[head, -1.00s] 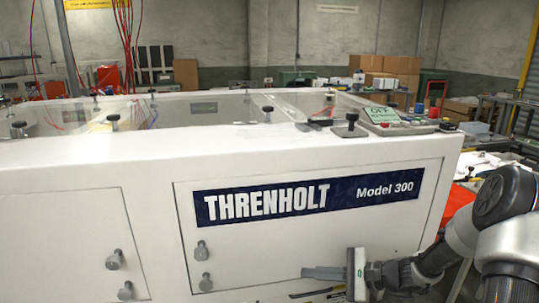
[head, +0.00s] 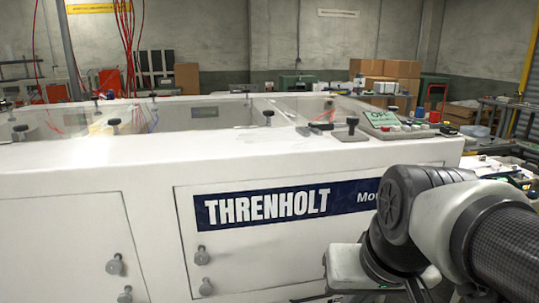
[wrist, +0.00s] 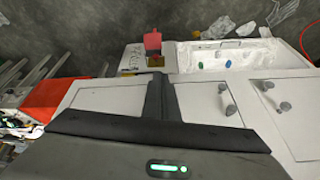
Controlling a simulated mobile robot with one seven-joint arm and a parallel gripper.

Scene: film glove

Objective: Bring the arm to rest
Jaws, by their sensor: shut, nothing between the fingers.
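My gripper shows in the wrist view (wrist: 156,80) with its two dark fingers together and nothing between them. Beyond the fingers is the white machine's front (wrist: 110,98), with door panels and grey knobs. In the head view my arm (head: 420,215) reaches in from the right edge and bends down in front of the machine (head: 80,190), over the right part of its blue THRENHOLT label. The fingertips are not clearly visible there, low in the picture. I cannot tell the exact gap between the gripper and the machine front.
On the machine's top right stands a control panel with a green display (head: 380,118) and several buttons. Black knobs (head: 268,116) stick up from the top. Cardboard boxes (head: 395,75) stand behind. A red box (wrist: 55,95) shows at left in the wrist view.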

